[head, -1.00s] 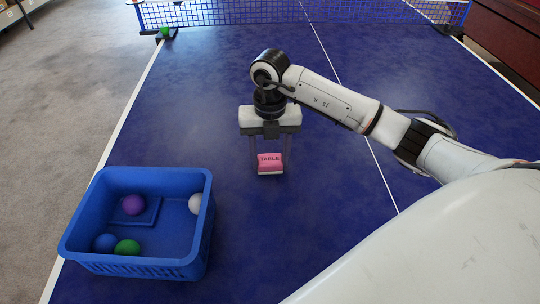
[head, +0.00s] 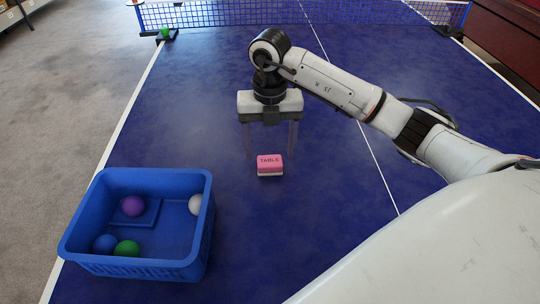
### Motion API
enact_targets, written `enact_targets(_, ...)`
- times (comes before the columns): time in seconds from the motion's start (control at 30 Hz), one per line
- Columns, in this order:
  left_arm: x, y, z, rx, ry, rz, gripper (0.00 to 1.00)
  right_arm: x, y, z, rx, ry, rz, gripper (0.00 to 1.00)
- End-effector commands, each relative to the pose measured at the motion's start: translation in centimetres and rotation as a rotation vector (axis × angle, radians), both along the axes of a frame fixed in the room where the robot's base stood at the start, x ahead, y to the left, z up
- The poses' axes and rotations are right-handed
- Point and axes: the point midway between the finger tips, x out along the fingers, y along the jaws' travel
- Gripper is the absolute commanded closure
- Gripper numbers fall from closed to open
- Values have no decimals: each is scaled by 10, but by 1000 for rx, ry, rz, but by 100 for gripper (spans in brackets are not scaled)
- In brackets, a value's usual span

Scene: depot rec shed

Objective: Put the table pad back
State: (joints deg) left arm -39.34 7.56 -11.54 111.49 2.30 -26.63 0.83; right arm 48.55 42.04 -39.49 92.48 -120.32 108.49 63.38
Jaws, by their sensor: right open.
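The table pad (head: 270,165), a small pink block marked "TABLE" with a pale underside, lies on the blue table-tennis table (head: 330,225), to the right of the blue basket. My right gripper (head: 271,150) is open, pointing down just above and behind the pad. Its two fingers are apart and nothing is held between them. The pad shows whole in front of the fingers. My left gripper is not in view.
The blue basket (head: 206,226) at the lower left holds a purple ball (head: 133,205), a blue ball (head: 105,243), a green ball (head: 127,248) and a white ball (head: 195,204). The net (head: 230,12) crosses the back. The table's middle left is clear.

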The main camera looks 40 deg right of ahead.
Motion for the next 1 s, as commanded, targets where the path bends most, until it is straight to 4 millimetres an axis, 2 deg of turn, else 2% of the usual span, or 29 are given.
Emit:
enact_targets(0.03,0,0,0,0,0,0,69,1,0,14,0,-6,1,32)
enact_targets(0.2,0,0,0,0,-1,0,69,1,0,50,0,-5,0,32)
enact_targets(0.4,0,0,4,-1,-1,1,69,0,-1,77,-1,-2,0,32)
enact_targets(0.57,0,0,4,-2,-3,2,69,0,0,83,-1,1,0,32)
enact_targets(1.0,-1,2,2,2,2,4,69,0,0,82,1,1,0,32)
